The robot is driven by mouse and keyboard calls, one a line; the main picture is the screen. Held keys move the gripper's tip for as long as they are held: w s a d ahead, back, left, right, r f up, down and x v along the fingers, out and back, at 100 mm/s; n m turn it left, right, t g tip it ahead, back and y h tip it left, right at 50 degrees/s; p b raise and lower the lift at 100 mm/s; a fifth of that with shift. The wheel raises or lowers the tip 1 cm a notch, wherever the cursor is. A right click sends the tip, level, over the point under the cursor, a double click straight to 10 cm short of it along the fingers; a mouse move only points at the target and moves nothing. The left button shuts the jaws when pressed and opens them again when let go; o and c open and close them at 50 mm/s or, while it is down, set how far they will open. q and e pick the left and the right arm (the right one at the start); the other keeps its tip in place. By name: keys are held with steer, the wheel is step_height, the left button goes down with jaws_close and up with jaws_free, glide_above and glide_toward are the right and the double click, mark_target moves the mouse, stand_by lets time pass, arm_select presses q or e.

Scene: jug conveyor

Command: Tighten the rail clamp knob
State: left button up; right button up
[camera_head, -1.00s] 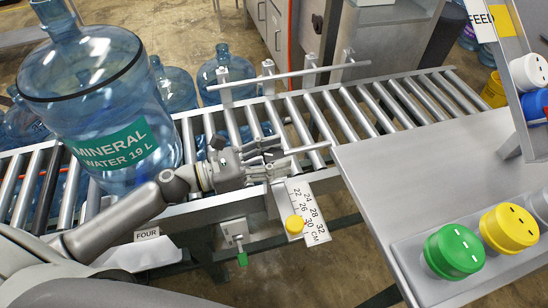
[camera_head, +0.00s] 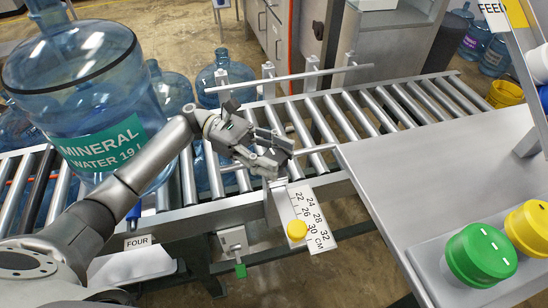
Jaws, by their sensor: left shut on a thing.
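A yellow knob (camera_head: 297,230), which I take for the rail clamp knob, sits on the white scale plate (camera_head: 318,232) marked 22 to 32 cm, below the near side of the conveyor. My left gripper (camera_head: 272,162) is above and behind the knob, apart from it. It is shut at the near guide rail (camera_head: 318,149), on the rail or its mount; its fingers hide the exact contact. The knob's tightness cannot be seen. My right gripper is not in view.
A large blue water jug (camera_head: 90,100) stands on the roller conveyor (camera_head: 375,108) at left. A grey table (camera_head: 420,170) with a green cap (camera_head: 480,255) and yellow cap (camera_head: 530,228) is at right.

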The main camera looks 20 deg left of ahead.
mark_target(275, 156)
arm_select(q)
steer(key=shift+m+g+y, duration=0.4)
steer(key=shift+m+g, duration=0.4)
steer(key=shift+g, duration=0.4)
steer(key=o, duration=1)
steer(key=shift+d, duration=0.15)
steer(key=shift+o, duration=0.2)
steer(key=shift+r, duration=0.4)
step_height(275, 156, up, 9)
steer(key=shift+r, duration=0.1)
